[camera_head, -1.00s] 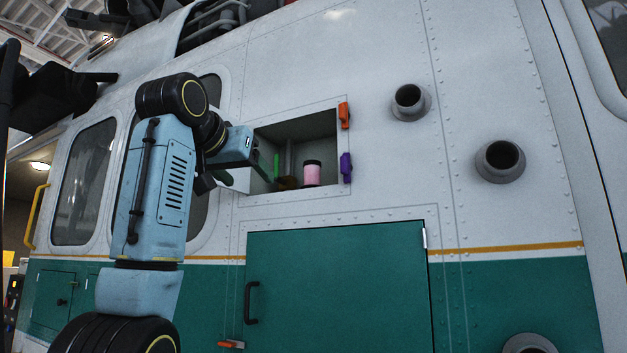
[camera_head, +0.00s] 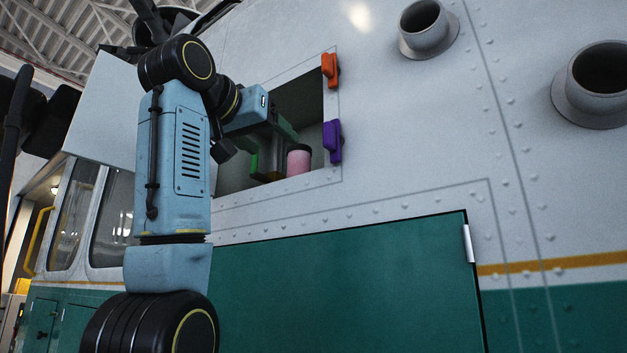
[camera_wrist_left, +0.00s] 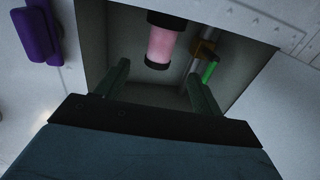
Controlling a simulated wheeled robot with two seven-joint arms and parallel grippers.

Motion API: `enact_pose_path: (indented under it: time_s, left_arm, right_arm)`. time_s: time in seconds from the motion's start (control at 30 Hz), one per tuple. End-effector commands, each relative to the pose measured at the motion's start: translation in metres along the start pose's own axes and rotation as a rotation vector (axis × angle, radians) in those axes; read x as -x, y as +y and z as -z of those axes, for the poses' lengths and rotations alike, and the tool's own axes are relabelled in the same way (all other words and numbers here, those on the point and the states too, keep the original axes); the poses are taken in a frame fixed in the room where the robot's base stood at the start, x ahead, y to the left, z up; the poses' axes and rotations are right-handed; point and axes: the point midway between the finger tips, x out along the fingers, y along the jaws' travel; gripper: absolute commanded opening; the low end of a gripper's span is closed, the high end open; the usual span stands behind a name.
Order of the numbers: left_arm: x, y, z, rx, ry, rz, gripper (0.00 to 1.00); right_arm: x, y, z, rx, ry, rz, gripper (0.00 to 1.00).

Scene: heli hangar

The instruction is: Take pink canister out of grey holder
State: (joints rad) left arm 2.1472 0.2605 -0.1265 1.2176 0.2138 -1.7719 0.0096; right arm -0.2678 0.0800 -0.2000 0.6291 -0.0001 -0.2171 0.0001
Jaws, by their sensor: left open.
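The pink canister (camera_head: 299,161) stands upright in an open recess in the white helicopter wall. In the left wrist view the canister (camera_wrist_left: 166,42) shows dark ends and lies beyond my fingertips, roughly between their lines. My left gripper (camera_head: 279,135) is open and empty at the recess mouth. Its two fingers (camera_wrist_left: 158,72) are spread in the left wrist view, and no contact with the canister shows. I cannot make out a separate grey holder around the canister; its base is partly hidden by the recess edge. My right gripper is not in view.
An orange latch (camera_head: 330,70) and a purple latch (camera_head: 332,141) sit on the recess's right edge. Beside the canister are a green part (camera_wrist_left: 210,71) and a brass-coloured fitting (camera_wrist_left: 204,48) on a grey pipe. A green door (camera_head: 350,275) is below. Round ports (camera_head: 424,28) protrude at right.

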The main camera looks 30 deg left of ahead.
Motion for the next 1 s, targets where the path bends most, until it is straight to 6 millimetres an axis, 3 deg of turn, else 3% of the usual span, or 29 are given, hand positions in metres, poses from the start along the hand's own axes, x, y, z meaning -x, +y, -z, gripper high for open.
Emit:
enact_pose_path:
  time_s: [0.2,0.3,0.43,0.67,0.8,1.0]
  left_arm:
    - [-0.043,0.000,0.001,0.000,-0.008,0.000,0.67]
    - [-0.060,0.000,0.001,0.000,-0.007,0.000,0.67]
    - [-0.072,0.000,0.001,0.000,-0.004,0.000,0.67]
    - [-0.095,-0.001,0.001,0.000,-0.008,0.000,0.67]
    - [-0.116,-0.001,0.002,0.000,-0.007,0.000,0.67]
    - [-0.128,-0.001,0.001,0.000,-0.004,0.000,0.67]
  right_arm:
    - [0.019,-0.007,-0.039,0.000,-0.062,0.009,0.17]
    - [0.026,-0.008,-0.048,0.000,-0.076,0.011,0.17]
    - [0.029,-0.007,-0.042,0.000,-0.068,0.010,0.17]
    - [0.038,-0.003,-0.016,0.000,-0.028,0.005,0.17]
    - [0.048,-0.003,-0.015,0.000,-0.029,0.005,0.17]
    - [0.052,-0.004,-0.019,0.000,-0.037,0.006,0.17]
